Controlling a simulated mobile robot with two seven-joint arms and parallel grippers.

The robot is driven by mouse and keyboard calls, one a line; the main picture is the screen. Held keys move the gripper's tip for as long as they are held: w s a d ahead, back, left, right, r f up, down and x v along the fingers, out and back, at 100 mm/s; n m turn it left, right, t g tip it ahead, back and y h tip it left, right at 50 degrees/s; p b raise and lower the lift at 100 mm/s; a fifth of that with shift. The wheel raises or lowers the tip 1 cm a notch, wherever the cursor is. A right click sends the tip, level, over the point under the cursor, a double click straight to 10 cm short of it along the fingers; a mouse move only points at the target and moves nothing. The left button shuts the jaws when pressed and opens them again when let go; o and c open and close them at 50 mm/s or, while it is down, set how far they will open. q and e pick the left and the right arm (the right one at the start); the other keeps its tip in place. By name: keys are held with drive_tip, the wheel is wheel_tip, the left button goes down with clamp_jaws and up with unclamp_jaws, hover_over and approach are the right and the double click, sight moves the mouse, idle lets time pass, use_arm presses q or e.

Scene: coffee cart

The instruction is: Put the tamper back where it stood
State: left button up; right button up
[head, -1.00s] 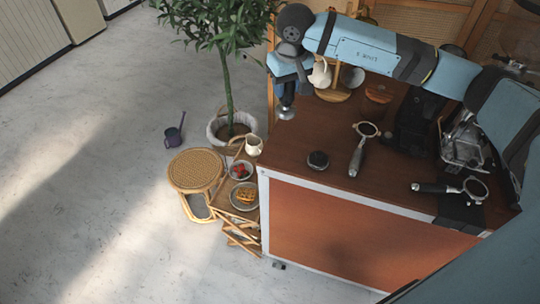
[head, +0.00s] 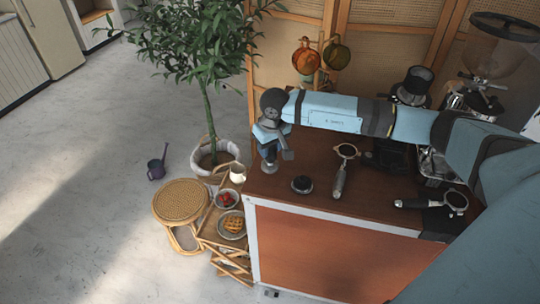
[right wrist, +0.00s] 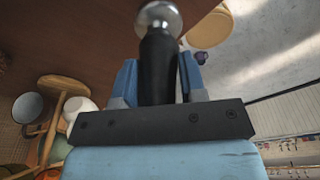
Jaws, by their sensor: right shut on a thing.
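The tamper has a black handle (right wrist: 157,65) and a round metal base (right wrist: 160,14) in the right wrist view. My right gripper (head: 269,147) is shut on its handle, with a blue finger on each side. In the head view the tamper base (head: 269,167) shows below the gripper, near the left end of the brown cart top (head: 318,202). I cannot tell whether the base touches the top. A small round black piece (head: 302,184) sits on the cart top, to the right of the tamper. My left gripper is not in view.
One portafilter (head: 342,172) lies mid-cart and another (head: 432,203) lies further right. A grinder (head: 493,62) stands at the back right. A wicker stool (head: 182,202), a small shelf with plates (head: 231,224) and a potted tree (head: 212,158) stand left of the cart.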

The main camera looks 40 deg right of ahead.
sight(270, 157)
wheel_tip(270, 157, down, 4)
drive_tip(key=shift+p, duration=0.35)
drive_tip(key=shift+f, duration=0.15)
drive_tip(key=shift+f, duration=0.1)
drive_tip(key=o, duration=1)
